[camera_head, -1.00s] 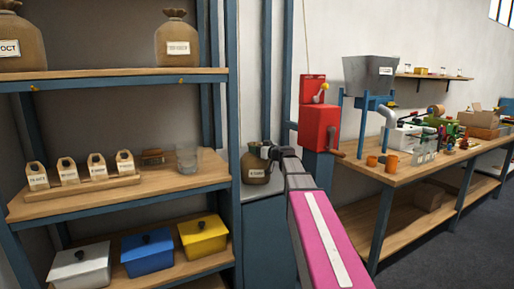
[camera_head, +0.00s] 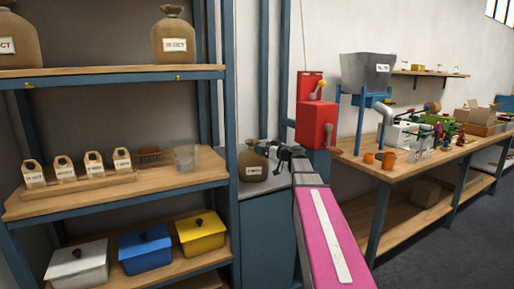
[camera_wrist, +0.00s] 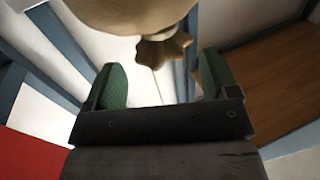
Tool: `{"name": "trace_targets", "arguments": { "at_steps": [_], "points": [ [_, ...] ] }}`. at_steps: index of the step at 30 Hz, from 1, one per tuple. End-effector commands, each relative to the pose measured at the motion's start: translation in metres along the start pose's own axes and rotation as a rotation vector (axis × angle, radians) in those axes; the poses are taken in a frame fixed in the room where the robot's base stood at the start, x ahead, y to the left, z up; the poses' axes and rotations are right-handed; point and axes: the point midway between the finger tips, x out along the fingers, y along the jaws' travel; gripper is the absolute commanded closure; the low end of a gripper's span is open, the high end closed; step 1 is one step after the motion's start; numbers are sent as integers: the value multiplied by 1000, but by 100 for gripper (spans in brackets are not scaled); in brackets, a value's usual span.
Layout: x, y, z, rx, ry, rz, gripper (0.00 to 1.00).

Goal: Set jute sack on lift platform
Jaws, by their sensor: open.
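The jute sack (camera_head: 253,168), brown with a white label and a tied neck, stands upright on the grey top of the blue lift platform (camera_head: 268,230), between the shelf rack and the red crank box. My gripper (camera_head: 274,148) is open, just right of the sack's upper part in the head view. In the wrist view the sack's round body (camera_wrist: 135,12) is at the top edge. Its gathered neck (camera_wrist: 163,50) lies beyond the gap between my green-padded fingers (camera_wrist: 163,82), and nothing is clamped between them.
The shelf rack (camera_head: 120,180) at left holds other sacks, small labelled bags and coloured boxes. The red crank box (camera_head: 317,125) stands close right of my gripper. A workbench (camera_head: 390,170) with a hopper (camera_head: 367,72) is further right.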

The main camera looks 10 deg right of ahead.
Motion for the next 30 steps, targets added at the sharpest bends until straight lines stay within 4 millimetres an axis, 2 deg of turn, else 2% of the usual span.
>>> {"name": "trace_targets", "arguments": {
  "at_steps": [1, 3, 10, 25, 28, 30],
  "points": [
    [-13, -2, 0, 0, 0, 1, 20],
    [-26, -2, 0, 0, 0, 2, 20],
    [-53, -1, 0, 0, 0, 1, 20],
    [-58, -2, 3, 5, -7, -4, 20],
    [-56, -12, 18, 32, -51, -17, 20],
    [-54, -24, 39, 68, -112, -32, 20]
  ]
}}
